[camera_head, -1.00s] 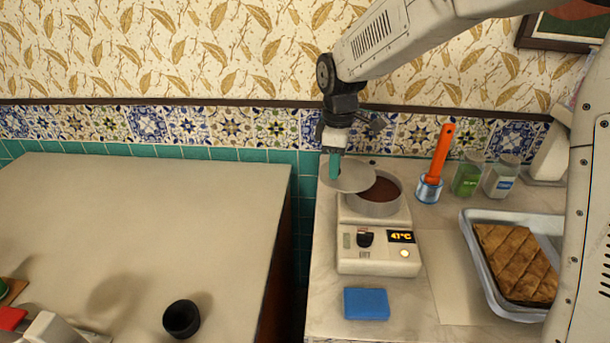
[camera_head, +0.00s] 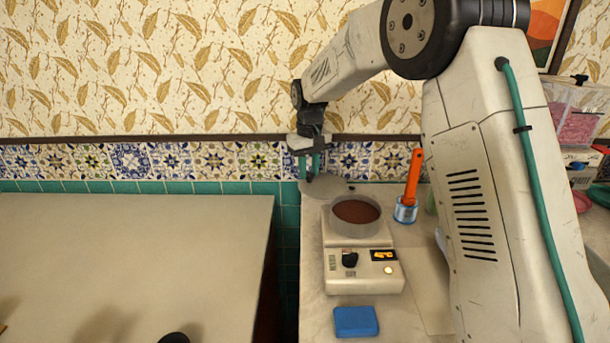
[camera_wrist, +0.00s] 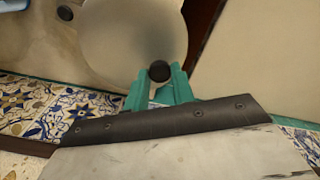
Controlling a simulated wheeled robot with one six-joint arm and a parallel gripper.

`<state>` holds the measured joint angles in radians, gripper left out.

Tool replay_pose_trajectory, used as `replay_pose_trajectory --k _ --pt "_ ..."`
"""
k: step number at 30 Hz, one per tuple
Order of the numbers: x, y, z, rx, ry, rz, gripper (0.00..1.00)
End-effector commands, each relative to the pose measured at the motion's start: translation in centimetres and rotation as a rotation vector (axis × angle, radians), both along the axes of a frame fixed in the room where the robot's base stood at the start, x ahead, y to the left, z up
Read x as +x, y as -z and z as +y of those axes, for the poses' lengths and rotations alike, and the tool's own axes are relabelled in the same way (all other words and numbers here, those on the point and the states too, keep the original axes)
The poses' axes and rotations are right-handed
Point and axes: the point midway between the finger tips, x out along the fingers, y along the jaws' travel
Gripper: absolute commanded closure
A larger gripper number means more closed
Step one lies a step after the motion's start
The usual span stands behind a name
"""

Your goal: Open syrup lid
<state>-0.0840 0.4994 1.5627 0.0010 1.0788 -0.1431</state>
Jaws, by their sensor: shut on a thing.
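The syrup pot (camera_head: 357,228) is a round metal vessel with dark brown syrup, open at the top, on a white warmer (camera_head: 363,268) with a lit display. Its flat grey lid (camera_head: 328,189) is off the opening, behind and to the left of the pot. My gripper (camera_head: 311,172) has teal fingers at the lid's left part. In the wrist view my gripper (camera_wrist: 160,85) is shut on the lid's black knob (camera_wrist: 160,71), with the pale round lid (camera_wrist: 135,35) beyond it. Whether the lid touches anything below is unclear.
A blue sponge (camera_head: 356,321) lies in front of the warmer. A blue jar with an orange handle (camera_head: 405,209) stands at the right. The tiled wall (camera_head: 230,160) is close behind. The left table (camera_head: 130,245) is largely bare beyond a gap.

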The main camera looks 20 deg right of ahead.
Motion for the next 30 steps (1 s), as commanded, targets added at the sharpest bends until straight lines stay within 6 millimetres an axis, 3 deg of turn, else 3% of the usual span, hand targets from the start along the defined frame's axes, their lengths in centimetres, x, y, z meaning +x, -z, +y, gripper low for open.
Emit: replay_pose_trajectory --k 12,30 --pt "2.4 0.0 -2.0 -0.002 0.249 0.001 1.00" --pt "2.8 0.0 -2.4 -0.003 0.308 0.003 1.00"
